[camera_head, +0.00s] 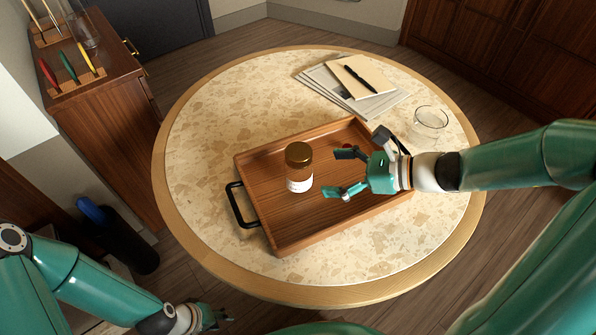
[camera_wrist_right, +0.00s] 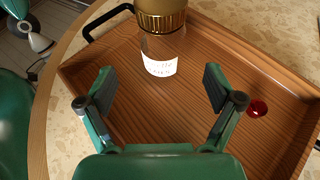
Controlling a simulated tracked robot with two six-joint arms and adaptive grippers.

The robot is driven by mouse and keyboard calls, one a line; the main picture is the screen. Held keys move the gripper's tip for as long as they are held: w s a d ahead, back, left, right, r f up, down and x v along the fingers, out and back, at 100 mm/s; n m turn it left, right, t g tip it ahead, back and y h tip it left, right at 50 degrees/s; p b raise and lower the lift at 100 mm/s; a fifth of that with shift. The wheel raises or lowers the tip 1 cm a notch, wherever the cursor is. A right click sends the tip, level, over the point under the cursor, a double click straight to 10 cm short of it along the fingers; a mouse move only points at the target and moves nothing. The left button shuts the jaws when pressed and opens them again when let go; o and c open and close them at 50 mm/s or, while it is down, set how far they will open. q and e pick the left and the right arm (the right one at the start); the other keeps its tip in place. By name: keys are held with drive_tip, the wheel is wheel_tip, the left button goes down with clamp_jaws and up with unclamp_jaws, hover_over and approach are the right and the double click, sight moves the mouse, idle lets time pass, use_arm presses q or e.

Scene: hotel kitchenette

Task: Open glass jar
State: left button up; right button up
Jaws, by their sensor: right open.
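A glass jar (camera_head: 299,168) with a gold lid (camera_head: 299,152) stands upright in a wooden tray (camera_head: 268,224) on the round table. The lid sits on the jar. In the right wrist view, the jar (camera_wrist_right: 162,48) stands beyond the fingertips, with a white label facing me. My right gripper (camera_head: 342,173) is open and empty over the tray, to the right of the jar and apart from it; its spread fingers (camera_wrist_right: 158,90) point toward the jar. My left gripper (camera_head: 218,318) is low at the bottom, off the table; its fingers are too small to judge.
A small red round object (camera_wrist_right: 257,107) lies in the tray, right of my right fingers. A drinking glass (camera_head: 430,121) stands at the table's right, and a notebook with a pen (camera_head: 362,76) lies on papers at the back. The table's left side is clear.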

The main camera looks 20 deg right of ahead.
sight(311, 168)
drive_tip(key=x, duration=0.8)
drive_tip(key=shift+w+a+r+b, duration=0.1)
drive_tip(key=shift+w+b, duration=0.15)
drive_tip(key=shift+b, duration=0.05)
drive_tip(key=c, duration=1.5)
drive_tip(key=shift+c, duration=0.2)
drive_tip(key=shift+r, duration=0.15)
wheel_tip(311, 168, up, 20)
drive_tip(key=p, duration=0.6)
